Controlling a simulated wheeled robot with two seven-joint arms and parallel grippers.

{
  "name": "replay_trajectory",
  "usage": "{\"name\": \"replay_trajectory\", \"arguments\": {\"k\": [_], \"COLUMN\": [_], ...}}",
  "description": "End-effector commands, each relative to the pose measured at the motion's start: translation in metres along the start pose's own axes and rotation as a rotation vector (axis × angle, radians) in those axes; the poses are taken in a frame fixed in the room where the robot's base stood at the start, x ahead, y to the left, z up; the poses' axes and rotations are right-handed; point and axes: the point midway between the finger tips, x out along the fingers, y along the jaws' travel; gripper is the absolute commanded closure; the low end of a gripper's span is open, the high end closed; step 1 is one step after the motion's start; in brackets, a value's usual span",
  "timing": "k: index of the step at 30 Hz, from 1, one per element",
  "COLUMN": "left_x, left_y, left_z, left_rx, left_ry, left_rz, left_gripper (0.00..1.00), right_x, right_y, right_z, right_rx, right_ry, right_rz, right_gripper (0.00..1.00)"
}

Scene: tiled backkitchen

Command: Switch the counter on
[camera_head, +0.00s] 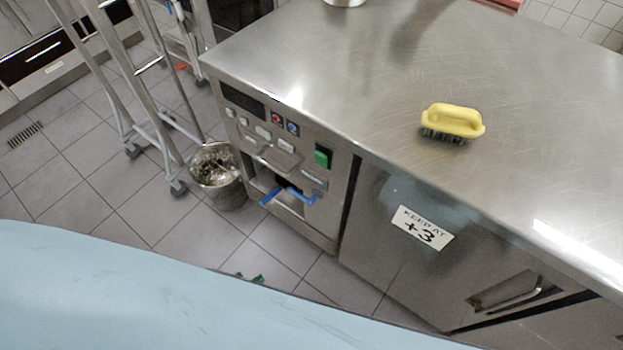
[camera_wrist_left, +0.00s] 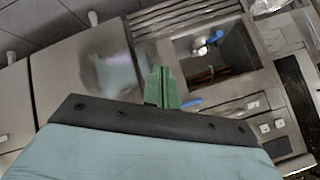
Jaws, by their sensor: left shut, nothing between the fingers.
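The counter (camera_head: 360,60) is a steel unit with a brushed top and a control panel on its front left. The panel carries a dark display (camera_head: 243,101), pale buttons, a red and a blue round button (camera_head: 284,124), and a green rectangular switch (camera_head: 322,157). Whether anything is lit I cannot tell. My left gripper (camera_head: 250,277) shows only as small green and dark tips past my pale blue arm, below the panel. In the left wrist view its green fingers (camera_wrist_left: 165,88) are shut and empty, in front of the counter's front. My right gripper is not seen.
A yellow brush (camera_head: 453,121) lies on the counter top. Two blue handles (camera_head: 288,196) stick out below the panel. A metal bucket (camera_head: 217,175) and a wheeled rack (camera_head: 150,110) stand to the left. A fridge door (camera_head: 400,255) with a label is right of the panel.

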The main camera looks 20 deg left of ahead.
Motion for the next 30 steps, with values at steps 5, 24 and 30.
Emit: {"name": "replay_trajectory", "arguments": {"k": [5, 24, 30], "left_x": [0.005, -0.077, -0.074], "left_y": [-0.064, -0.126, -0.127], "left_z": [-0.09, -0.199, -0.202], "left_rx": [0.399, 0.905, 0.903], "left_ry": [0.338, 0.612, 0.612], "left_rz": [-0.306, -0.809, -0.808], "left_gripper": [1.0, 1.0, 1.0], "right_x": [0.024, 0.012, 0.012], "right_y": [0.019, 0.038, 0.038], "right_z": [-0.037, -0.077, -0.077], "right_rx": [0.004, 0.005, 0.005], "right_ry": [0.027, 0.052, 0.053], "right_rz": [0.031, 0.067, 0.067], "right_gripper": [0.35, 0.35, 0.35]}}
